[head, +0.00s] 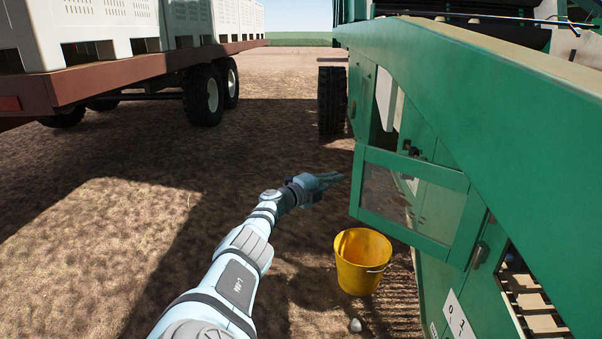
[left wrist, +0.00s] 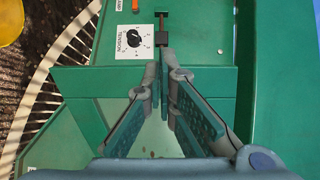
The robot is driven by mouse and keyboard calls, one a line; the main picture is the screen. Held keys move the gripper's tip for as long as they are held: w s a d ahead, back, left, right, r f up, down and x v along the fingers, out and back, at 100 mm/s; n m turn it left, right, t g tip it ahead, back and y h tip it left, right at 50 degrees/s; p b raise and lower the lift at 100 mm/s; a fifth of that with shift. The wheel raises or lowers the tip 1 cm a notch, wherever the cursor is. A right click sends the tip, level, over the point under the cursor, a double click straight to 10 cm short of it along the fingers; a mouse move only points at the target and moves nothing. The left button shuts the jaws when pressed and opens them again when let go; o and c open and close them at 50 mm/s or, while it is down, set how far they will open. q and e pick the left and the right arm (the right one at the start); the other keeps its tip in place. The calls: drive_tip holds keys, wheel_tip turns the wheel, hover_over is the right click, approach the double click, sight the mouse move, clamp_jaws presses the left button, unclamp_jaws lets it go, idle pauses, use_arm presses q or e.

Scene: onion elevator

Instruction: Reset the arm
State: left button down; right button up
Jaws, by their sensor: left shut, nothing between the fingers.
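My left arm reaches forward over the ground in the head view. Its gripper (head: 333,180) is beside the open-framed green panel of the machine (head: 460,75), above and left of the yellow bucket. In the left wrist view the two fingers (left wrist: 164,82) come close together at their tips, shut with nothing held. I cannot tell whether the fingertips touch the slider. My right gripper is not in view.
A yellow bucket (head: 361,272) stands on the soil by the machine, with a small pale object (head: 355,325) near it. A trailer (head: 130,75) with white crates (head: 110,45) stands at the left. Open soil lies between trailer and machine.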

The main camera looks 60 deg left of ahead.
use_arm(q)
wheel_tip(320, 180, up, 9)
drive_tip(key=shift+w+d+r, duration=0.1)
